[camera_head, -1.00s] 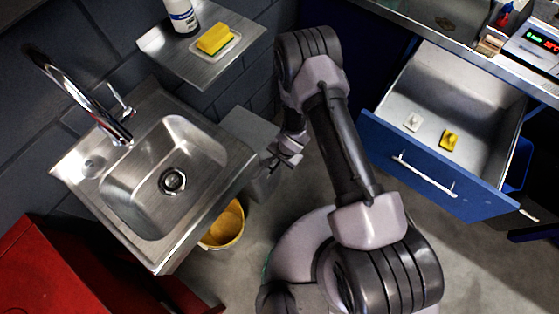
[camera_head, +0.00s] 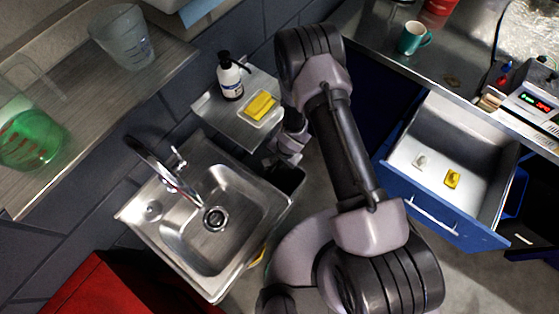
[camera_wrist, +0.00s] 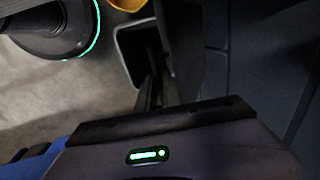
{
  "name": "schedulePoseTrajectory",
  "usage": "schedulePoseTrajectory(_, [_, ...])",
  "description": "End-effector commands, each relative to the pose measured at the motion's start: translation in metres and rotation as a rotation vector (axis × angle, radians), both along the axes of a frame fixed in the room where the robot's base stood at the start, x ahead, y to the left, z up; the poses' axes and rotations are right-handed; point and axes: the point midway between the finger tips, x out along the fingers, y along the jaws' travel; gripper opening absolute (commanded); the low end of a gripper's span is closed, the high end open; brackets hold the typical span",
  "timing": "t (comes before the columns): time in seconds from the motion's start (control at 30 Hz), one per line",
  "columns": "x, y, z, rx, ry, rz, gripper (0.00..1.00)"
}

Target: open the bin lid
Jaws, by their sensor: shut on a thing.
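The grey bin stands on the floor between the sink and my arm, below the small shelf. Its dark opening (camera_head: 286,180) shows in the head view, so the lid is raised. In the wrist view I see into the open bin (camera_wrist: 128,40), with the lid (camera_wrist: 186,45) standing up beside the opening. My gripper (camera_wrist: 154,82) is shut on the lid at its edge. In the head view the gripper is small and partly hidden near the shelf corner, and the lid is mostly hidden there.
The sink (camera_head: 240,205) is left of the bin. The small shelf (camera_head: 215,108), with a bottle (camera_head: 230,80) and yellow sponge (camera_head: 260,105), overhangs the bin area. An open blue drawer (camera_head: 430,215) is at right. A yellow bucket (camera_wrist: 128,4) stands near the bin.

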Motion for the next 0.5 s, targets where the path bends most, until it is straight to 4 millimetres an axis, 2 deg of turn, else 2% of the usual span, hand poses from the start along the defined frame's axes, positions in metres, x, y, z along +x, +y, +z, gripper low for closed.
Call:
schedulePoseTrajectory(0.37, [0.0009, 0.001, 0.0007, 0.001, -0.002, 0.004, 0.0])
schedulePoseTrajectory(0.4, [0.0007, 0.0008, 0.0007, 0.001, -0.002, 0.004, 0.12])
schedulePoseTrajectory(0.5, [0.0004, 0.0005, 0.0007, 0.0, -0.001, 0.003, 0.32])
